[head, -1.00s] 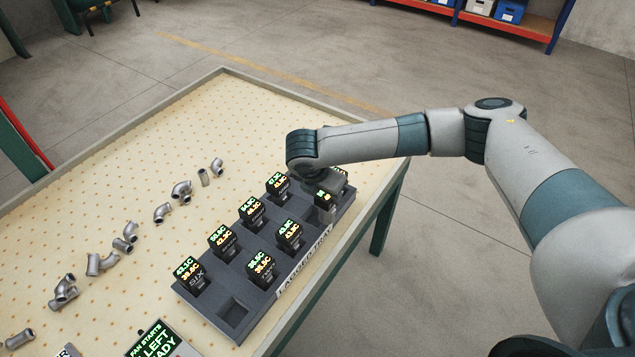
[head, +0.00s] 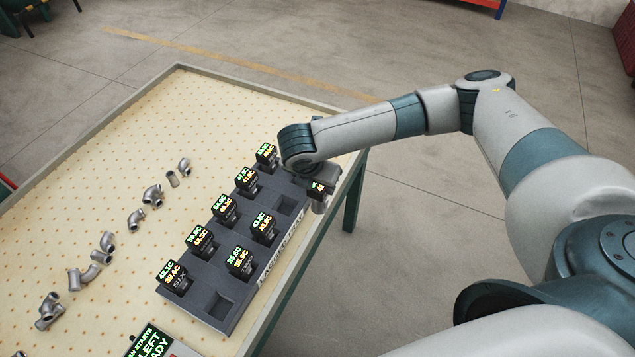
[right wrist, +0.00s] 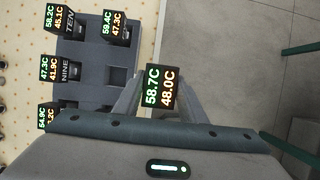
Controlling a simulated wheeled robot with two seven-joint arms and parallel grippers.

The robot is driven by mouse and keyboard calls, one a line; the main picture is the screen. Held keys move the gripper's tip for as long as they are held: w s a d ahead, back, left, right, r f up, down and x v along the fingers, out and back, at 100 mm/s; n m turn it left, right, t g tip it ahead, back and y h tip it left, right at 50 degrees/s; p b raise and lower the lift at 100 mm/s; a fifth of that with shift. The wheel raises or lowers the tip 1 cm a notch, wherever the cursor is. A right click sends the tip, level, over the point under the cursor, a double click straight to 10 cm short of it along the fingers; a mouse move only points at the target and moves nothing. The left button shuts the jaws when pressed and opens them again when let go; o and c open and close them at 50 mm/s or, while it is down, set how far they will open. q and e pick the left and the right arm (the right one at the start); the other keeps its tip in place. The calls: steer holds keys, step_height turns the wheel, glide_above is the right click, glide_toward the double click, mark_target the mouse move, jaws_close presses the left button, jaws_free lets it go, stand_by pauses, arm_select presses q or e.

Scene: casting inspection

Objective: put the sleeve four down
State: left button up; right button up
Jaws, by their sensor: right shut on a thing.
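My right gripper (head: 318,203) is shut on a dark sleeve (right wrist: 162,86) whose display reads 58.7C over 48.0C. It holds the sleeve beyond the right long edge of the dark sleeve tray (head: 262,246), near its far end. The held sleeve's name label is not visible. The tray has an empty pocket (head: 286,205) in the right row, also seen in the right wrist view (right wrist: 118,75), and another empty pocket (head: 221,304) at the near end. Other sleeves stand in the tray, among them SIX (head: 173,277), NINE (right wrist: 62,69) and TEN (right wrist: 60,20). My left gripper is not in view.
Several grey metal pipe fittings (head: 136,218) lie in a line on the pegboard table (head: 110,150), left of the tray. A sign with green text (head: 152,342) stands at the near edge. The table's raised rim (head: 258,85) borders it; open floor lies to the right.

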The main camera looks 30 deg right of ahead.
stand_by(0.3)
steer(key=shift+s+a+f+m+b, duration=0.2)
steer(key=shift+s+f+m+b, duration=0.2)
steer(key=shift+f+m+b, duration=0.25)
steer(key=s+a+f+m+g+y+b, duration=0.1)
steer(key=s+f+m+b, duration=0.5)
steer(key=m, duration=0.6)
steer(key=s+a+f+m+g+y+b, duration=0.2)
steer(key=s+a+f+m+g+b, duration=0.2)
steer(key=s+m+b, duration=0.4)
steer(key=f+m+g, duration=0.1)
steer(key=m+g, duration=0.1)
steer(key=m, duration=0.2)
steer(key=shift+f+y, duration=0.3)
steer(key=shift+f, duration=0.05)
steer(key=shift+w, duration=0.1)
